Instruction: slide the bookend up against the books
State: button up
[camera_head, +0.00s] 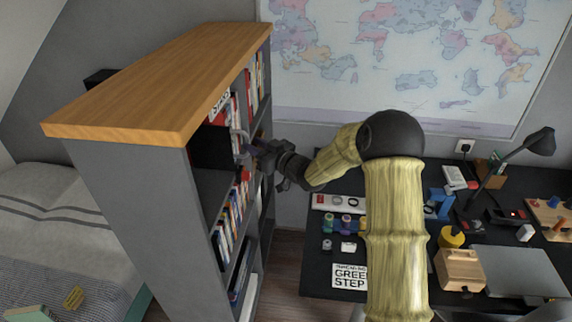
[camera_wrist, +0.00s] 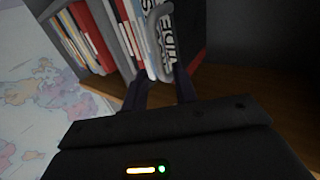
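The bookend looks like a grey curved loop. In the wrist view the bookend (camera_wrist: 156,42) stands in front of the book with large white letters (camera_wrist: 180,35), its lower end close to my fingertips; I cannot tell whether it touches the books. In the head view the bookend (camera_head: 239,141) is a small grey shape at the shelf opening. A row of upright red, white and dark books (camera_wrist: 127,32) fills the shelf beside it. My gripper (camera_wrist: 162,84) has its two fingers apart, one on each side of the bookend's lower end. In the head view my gripper (camera_head: 256,153) reaches the bookcase opening.
The grey bookcase (camera_head: 135,210) has a wooden top and more books (camera_head: 232,215) on a lower shelf. The compartment's near part is dark and empty. A dark desk (camera_head: 400,250) with many small items stands right. A wall map (camera_head: 400,55) is behind; a bed is left.

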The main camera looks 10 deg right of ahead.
jog(key=b+v, duration=0.3)
jog(key=v, duration=1)
jog(key=shift+s+d, duration=0.2)
jog(key=shift+s, duration=0.1)
jog(key=shift+f, duration=0.1)
jog(key=s+d+f+m+g+h, duration=0.4)
jog(key=s+d+f+m+h, duration=0.25)
jog(key=h, duration=0.45)
jog(key=s+f+m+g, duration=0.1)
jog(key=s+f+g, duration=0.1)
jog(key=s, duration=0.7)
jog(key=s+f+m+g+h, duration=0.1)
jog(key=s+g, duration=0.3)
jog(key=s, duration=0.6)
jog(key=shift+d+f+g, duration=0.3)
jog(key=shift+f, duration=0.15)
